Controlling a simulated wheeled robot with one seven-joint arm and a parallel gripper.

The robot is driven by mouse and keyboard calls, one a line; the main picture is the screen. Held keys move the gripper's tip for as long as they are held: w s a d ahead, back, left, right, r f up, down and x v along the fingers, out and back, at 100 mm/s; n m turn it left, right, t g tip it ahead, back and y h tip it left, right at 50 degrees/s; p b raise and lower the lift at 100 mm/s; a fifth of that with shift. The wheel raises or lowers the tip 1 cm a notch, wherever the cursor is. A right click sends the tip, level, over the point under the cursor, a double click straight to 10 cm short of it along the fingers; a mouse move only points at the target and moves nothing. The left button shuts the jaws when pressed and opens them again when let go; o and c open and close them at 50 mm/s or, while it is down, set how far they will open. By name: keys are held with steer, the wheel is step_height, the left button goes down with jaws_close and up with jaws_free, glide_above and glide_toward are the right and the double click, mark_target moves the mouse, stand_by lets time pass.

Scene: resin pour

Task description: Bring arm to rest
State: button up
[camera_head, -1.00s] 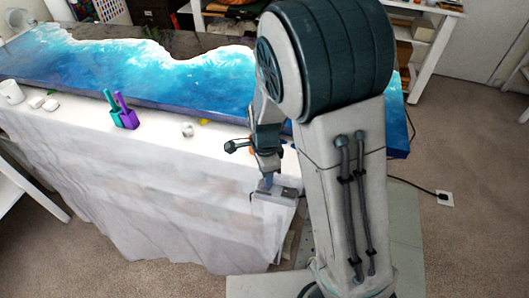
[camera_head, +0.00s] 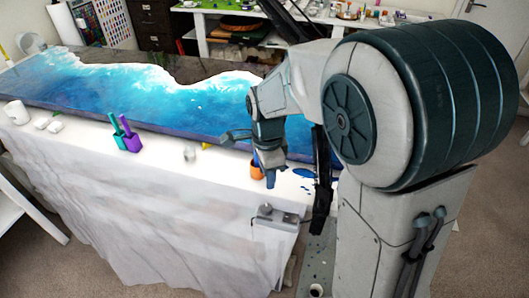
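My arm stands at the right of the head view, with its forearm reaching left and its wrist bent downward. My gripper (camera_head: 270,181) points down above the front part of the cloth-covered table (camera_head: 130,215). Its fingers are seen nearly edge-on, so the gap between them cannot be judged. Nothing clearly shows in its grip. An orange cup (camera_head: 257,171) is just left of and partly behind the fingers; whether they touch cannot be told.
A blue resin panel (camera_head: 150,105) lies along the table. Teal and purple holders (camera_head: 128,141), a small jar (camera_head: 190,154) and a white cup (camera_head: 17,112) stand along its front. A grey box (camera_head: 275,218) is at the table's front edge. Blue spills (camera_head: 305,173) lie right of my gripper.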

steer(key=s+d+r+n+t, duration=0.1)
steer(key=s+d+r+n, duration=0.3)
steer(key=s+n, duration=0.3)
steer(key=s+d+r+n+t, duration=0.2)
steer(key=s+d+r+n, duration=0.1)
steer(key=s+d+n, duration=0.4)
steer(key=shift+r+n, duration=0.4)
steer(key=shift+n, duration=0.3)
